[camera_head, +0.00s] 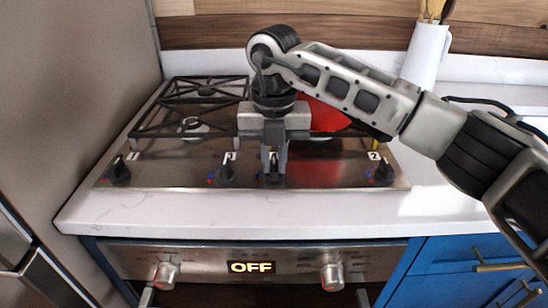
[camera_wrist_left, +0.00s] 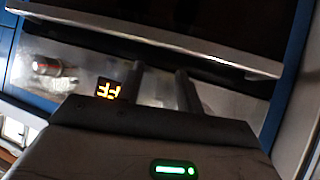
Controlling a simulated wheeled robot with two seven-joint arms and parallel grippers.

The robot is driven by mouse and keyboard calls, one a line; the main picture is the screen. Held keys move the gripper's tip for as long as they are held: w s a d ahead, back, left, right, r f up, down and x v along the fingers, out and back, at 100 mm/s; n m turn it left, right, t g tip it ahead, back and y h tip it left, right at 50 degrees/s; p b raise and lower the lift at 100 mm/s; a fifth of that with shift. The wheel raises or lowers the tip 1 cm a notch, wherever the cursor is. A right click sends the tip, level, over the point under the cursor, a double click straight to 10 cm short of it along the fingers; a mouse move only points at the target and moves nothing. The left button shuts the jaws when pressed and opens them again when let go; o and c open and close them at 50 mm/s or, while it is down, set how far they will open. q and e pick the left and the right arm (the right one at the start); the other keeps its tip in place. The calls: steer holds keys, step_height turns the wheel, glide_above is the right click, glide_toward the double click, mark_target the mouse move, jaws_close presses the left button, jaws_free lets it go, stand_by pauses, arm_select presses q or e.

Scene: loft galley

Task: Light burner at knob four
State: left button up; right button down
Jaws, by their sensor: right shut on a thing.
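The stainless cooktop (camera_head: 330,178) has a row of black knobs along its front edge. My right gripper (camera_head: 272,176) points down and is shut on the third knob from the left (camera_head: 271,179), which is mostly hidden between the fingers. The label behind it is partly covered and hard to read. The other knobs are at far left (camera_head: 119,173), just left of my gripper (camera_head: 223,175), and at right, labelled 2 (camera_head: 384,173). No flame shows on the visible burners. My left gripper (camera_wrist_left: 160,76) shows only in the left wrist view, with its two dark fingers apart and empty.
A red pan (camera_head: 325,118) sits on the cooktop, partly behind my right arm. A white utensil jug (camera_head: 425,55) stands at the back right. The oven panel below shows an OFF display (camera_head: 251,267) between two knobs. The white counter front (camera_head: 250,218) is clear.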

steer(key=shift+n, duration=0.3)
steer(key=n+b, duration=0.1)
steer(key=n, duration=0.4)
steer(key=shift+n, duration=0.3)
steer(key=n+b, duration=0.1)
steer(key=n, duration=0.5)
steer(key=shift+r, duration=0.1)
steer(key=n, duration=0.4)
steer(key=shift+n, duration=0.4)
steer(key=shift+w+n, duration=0.1)
steer(key=shift+n, duration=2)
steer(key=c, duration=1.4)
jaws_free()
